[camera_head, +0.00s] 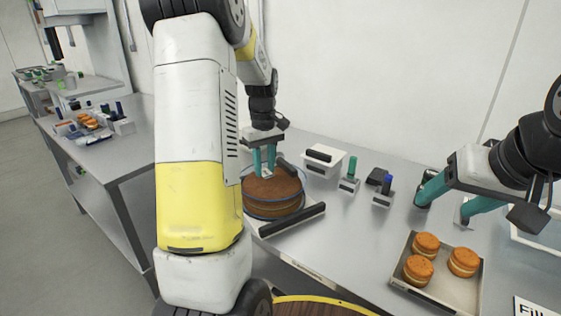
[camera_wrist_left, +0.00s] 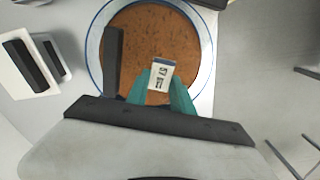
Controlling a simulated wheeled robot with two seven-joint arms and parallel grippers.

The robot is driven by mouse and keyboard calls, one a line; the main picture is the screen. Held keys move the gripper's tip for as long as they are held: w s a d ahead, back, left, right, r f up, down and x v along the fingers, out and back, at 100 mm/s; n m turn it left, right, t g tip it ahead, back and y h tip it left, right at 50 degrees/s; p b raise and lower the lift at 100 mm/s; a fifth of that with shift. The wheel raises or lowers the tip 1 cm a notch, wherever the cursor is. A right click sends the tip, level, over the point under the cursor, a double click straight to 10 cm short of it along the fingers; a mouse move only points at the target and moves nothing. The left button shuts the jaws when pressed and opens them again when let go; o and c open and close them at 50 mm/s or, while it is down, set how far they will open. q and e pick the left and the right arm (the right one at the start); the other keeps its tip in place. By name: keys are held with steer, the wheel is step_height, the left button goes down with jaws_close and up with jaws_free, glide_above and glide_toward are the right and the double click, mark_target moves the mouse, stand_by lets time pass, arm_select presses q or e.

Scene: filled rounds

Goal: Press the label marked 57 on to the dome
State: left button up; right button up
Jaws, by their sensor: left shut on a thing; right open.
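My left gripper (camera_head: 265,173) is shut on a small white label (camera_wrist_left: 161,75) with a dark blue edge. Its print looks like 57, seen turned on its side in the left wrist view. The clear dome (camera_head: 246,207), with a blue rim, stands over a brown round at the middle of the table; its rim also shows in the left wrist view (camera_wrist_left: 92,45). The label is over the dome's top, and I cannot tell whether it touches. My right gripper (camera_head: 443,207) is open and empty above the table at the right.
A white box (camera_head: 323,160) and stamp-like tools with green (camera_head: 350,175) and blue (camera_head: 384,190) handles stand to the right. A tray (camera_head: 440,299) holds three filled rounds. A side table (camera_head: 130,140) is at the left.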

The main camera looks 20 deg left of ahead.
arm_select(q)
steer(key=shift+f, duration=0.3)
stand_by(0.5)
steer(key=o, duration=1.3)
steer(key=shift+o, duration=0.2)
steer(key=shift+r, duration=3.5)
